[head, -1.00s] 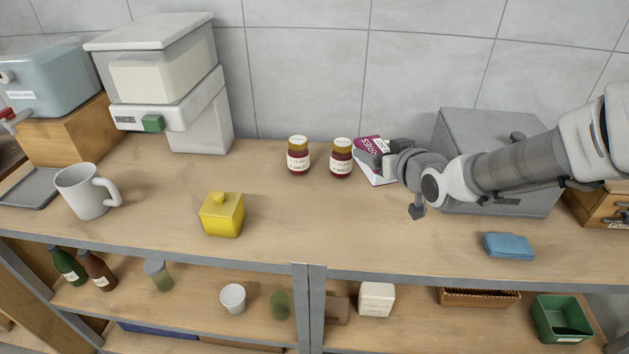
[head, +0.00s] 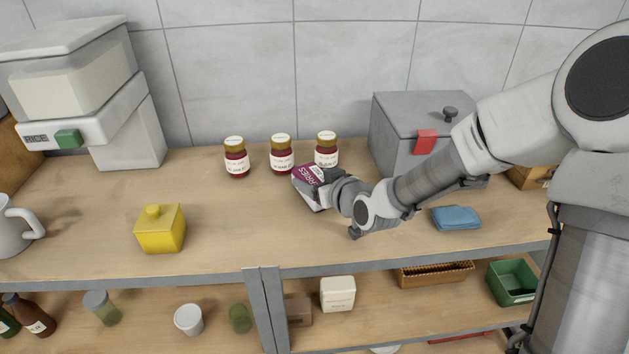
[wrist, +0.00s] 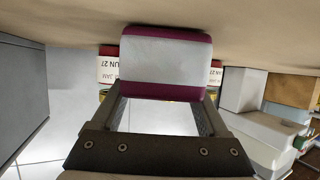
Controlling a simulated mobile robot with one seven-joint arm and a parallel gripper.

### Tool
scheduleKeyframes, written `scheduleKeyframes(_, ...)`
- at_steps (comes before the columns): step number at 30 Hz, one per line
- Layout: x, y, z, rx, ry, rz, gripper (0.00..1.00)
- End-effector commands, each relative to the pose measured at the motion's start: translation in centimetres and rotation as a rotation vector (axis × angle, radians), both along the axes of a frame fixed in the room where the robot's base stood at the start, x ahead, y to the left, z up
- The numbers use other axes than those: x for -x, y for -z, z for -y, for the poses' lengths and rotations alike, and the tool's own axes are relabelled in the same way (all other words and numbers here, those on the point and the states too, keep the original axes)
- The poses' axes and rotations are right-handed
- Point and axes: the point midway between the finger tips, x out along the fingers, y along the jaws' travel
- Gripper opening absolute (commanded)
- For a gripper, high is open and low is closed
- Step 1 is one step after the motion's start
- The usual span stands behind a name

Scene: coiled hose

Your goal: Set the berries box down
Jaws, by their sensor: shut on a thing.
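The berries box (head: 310,183) is purple and white and is tilted in the head view, in front of the jam jars over the wooden counter. My gripper (head: 328,188) is shut on it, coming from the right. In the wrist view the box (wrist: 166,62) sits between the two fingers of my gripper (wrist: 163,100), its white face and purple ends showing. Whether the box touches the counter (head: 240,225) is hard to tell.
The counter left of the box, before the jars, is clear.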

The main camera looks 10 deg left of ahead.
Motion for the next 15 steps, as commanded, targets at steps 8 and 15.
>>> scheduleKeyframes(8,0.01,0.27,-0.01,0.0,0.0,0.0,0.81)
scheduleKeyframes(15,0.01,0.2,0.0,-0.001,0.0,-0.001,1.0)
